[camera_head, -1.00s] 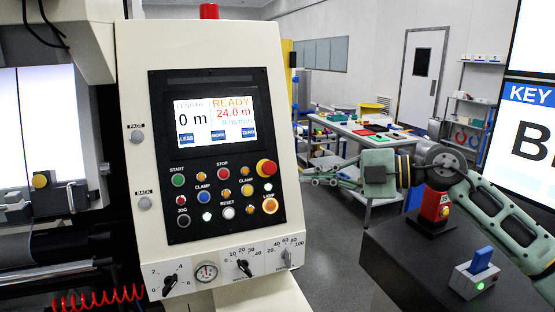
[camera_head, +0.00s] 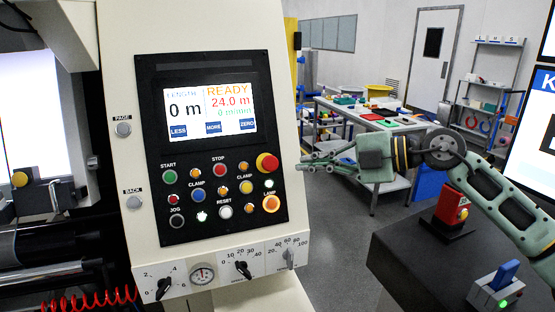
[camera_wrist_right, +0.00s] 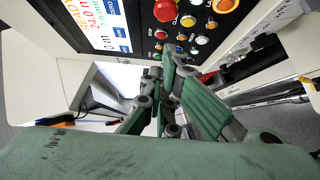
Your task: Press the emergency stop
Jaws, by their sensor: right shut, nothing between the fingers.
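The emergency stop is most likely the large red mushroom button (camera_head: 267,163) on a yellow collar, at the upper right of the black button panel. It also shows in the right wrist view (camera_wrist_right: 165,10) at the top edge. My right gripper (camera_head: 303,165) is shut and empty, just right of the console edge at about the button's height in the picture. In the right wrist view its fingers (camera_wrist_right: 168,72) lie below the button, apart from it. My left gripper is not in view.
The console (camera_head: 125,80) has a lit screen (camera_head: 210,110) reading READY, several coloured buttons, and dials below. A dark box (camera_head: 410,260) at the right carries a red-and-yellow unit (camera_head: 452,207) and a blue switch (camera_head: 504,272). A cluttered table (camera_head: 375,125) stands behind my right arm.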

